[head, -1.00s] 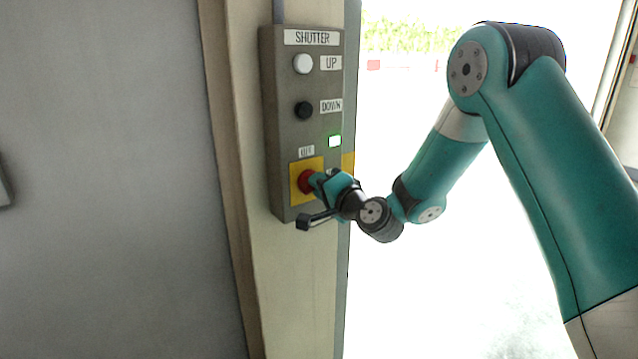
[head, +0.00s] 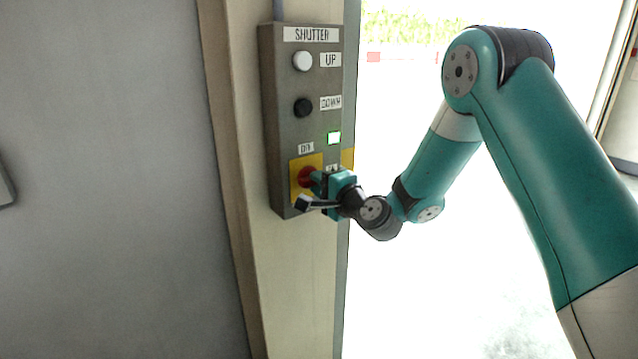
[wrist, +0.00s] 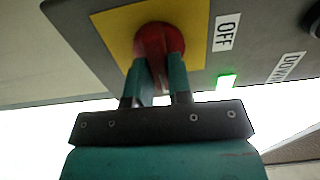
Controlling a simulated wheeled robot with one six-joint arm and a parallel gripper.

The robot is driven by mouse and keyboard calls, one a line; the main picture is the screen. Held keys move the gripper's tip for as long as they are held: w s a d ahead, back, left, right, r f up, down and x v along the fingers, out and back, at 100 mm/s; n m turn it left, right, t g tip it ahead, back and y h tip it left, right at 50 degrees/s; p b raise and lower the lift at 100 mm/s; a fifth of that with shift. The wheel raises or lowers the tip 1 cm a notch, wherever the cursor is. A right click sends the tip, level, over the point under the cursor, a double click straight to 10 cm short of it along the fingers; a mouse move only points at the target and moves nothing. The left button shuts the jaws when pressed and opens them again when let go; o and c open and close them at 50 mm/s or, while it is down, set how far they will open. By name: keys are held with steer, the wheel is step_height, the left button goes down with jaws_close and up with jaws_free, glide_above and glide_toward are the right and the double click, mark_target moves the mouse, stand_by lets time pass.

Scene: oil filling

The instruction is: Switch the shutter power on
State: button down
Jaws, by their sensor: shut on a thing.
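The grey shutter box (head: 285,125) is on the post, with a red switch knob (head: 308,176) on a yellow plate (head: 296,186) low on it. My gripper (head: 317,184) is at the knob from the right. In the wrist view, the two teal fingers of my gripper (wrist: 158,72) are shut on the red knob (wrist: 154,40), one on each side. An OFF label (wrist: 226,32) is beside the yellow plate (wrist: 120,22). A small lamp (head: 334,138) above the knob glows green. The knob's exact turn angle is hard to read.
A white UP button (head: 303,61) and a black DOWN button (head: 303,107) sit above the knob on the same box. A grey wall (head: 110,180) is at the left. The bright open doorway (head: 430,290) lies to the right.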

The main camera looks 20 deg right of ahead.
steer(key=c, duration=1)
jaws_free()
steer(key=shift+c, duration=0.2)
steer(key=shift+s, duration=0.1)
steer(key=b+v, duration=1.7)
steer(key=b, duration=0.1)
steer(key=shift+s, duration=0.1)
